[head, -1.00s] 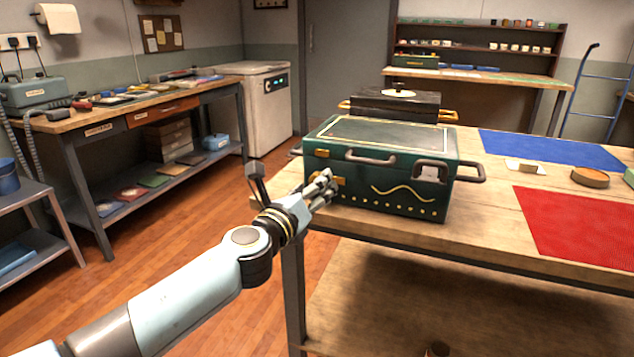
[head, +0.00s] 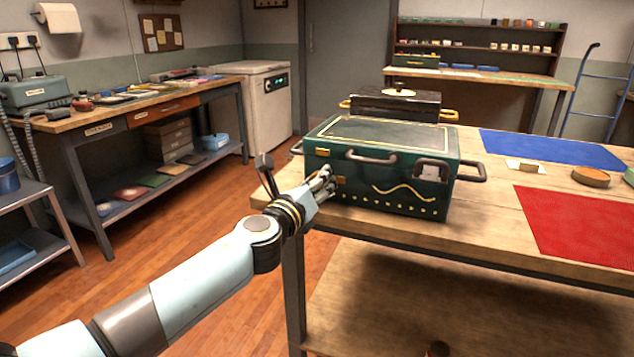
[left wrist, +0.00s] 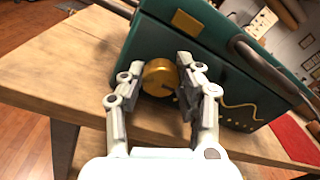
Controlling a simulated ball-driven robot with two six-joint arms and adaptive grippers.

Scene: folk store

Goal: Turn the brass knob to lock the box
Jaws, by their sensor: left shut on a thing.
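The dark green box (head: 400,172) stands closed on the wooden workbench, with grey handles and a wavy gold line on its front. A round brass knob (left wrist: 159,78) sits on the front near its left end. In the head view my fingers mostly cover it. My left gripper (head: 326,181) is at that end of the front face. The left wrist view shows the gripper (left wrist: 160,82) shut on the brass knob, one finger on each side. A small brass plate (left wrist: 187,22) is above the knob. My right gripper is in neither view.
A black box (head: 395,105) with brass handles stands behind the green box. A blue mat (head: 550,149), a red mat (head: 580,225) and a round wooden piece (head: 590,177) lie to the right. The floor left of the workbench (head: 470,255) is clear.

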